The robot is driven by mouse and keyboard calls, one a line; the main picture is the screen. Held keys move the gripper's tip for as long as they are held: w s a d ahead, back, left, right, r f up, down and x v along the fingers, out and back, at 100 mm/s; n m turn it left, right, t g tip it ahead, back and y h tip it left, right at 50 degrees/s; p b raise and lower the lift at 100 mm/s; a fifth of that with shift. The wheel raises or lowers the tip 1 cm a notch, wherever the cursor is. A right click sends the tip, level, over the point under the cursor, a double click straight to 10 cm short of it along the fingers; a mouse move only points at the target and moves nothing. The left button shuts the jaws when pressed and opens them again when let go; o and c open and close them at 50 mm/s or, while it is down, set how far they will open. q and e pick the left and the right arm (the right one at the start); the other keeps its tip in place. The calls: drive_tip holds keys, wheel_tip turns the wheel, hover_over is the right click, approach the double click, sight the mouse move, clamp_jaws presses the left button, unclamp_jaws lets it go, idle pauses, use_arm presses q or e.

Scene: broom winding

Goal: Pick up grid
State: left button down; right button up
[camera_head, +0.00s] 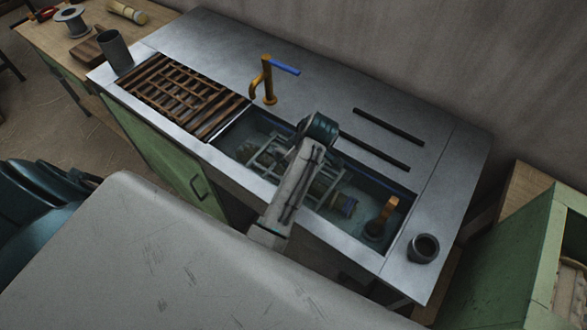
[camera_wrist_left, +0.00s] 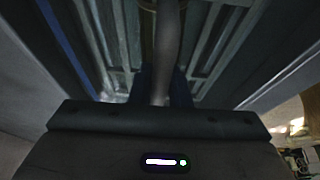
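A brown slatted grid (camera_head: 180,95) lies flat over the left end of the sink in the head view. A pale metal grid-like frame (camera_head: 268,158) sits down in the sink, partly covered by my arm. In the left wrist view, pale bars (camera_wrist_left: 212,45) run on both sides of my left gripper (camera_wrist_left: 163,98), a dark shape in the middle. It is over or among these bars; contact cannot be made out. Its finger opening is not clear. In the head view my arm hides the gripper. My right gripper is not in view.
The sink (camera_head: 395,222) is set in a grey metal counter (camera_head: 215,40). A yellow tap (camera_head: 268,82) stands behind it. A dark cup (camera_head: 423,248) is at the right front and a grey cylinder (camera_head: 115,52) at the left. The back counter is mostly clear.

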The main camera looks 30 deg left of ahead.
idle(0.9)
use_arm(q)
drive_tip(key=shift+r, duration=0.1)
idle(0.6)
drive_tip(key=shift+w, duration=0.1)
drive_tip(key=shift+r+b, duration=0.35)
drive_tip(key=shift+r, duration=0.05)
wheel_tip(320, 180, up, 5)
drive_tip(key=shift+r+b, duration=0.1)
drive_tip(key=shift+b, duration=0.3)
wheel_tip(320, 180, up, 3)
drive_tip(key=shift+r+p, duration=0.1)
drive_tip(key=shift+p, duration=0.8)
drive_tip(key=shift+r+p, duration=0.35)
drive_tip(key=shift+f, duration=0.2)
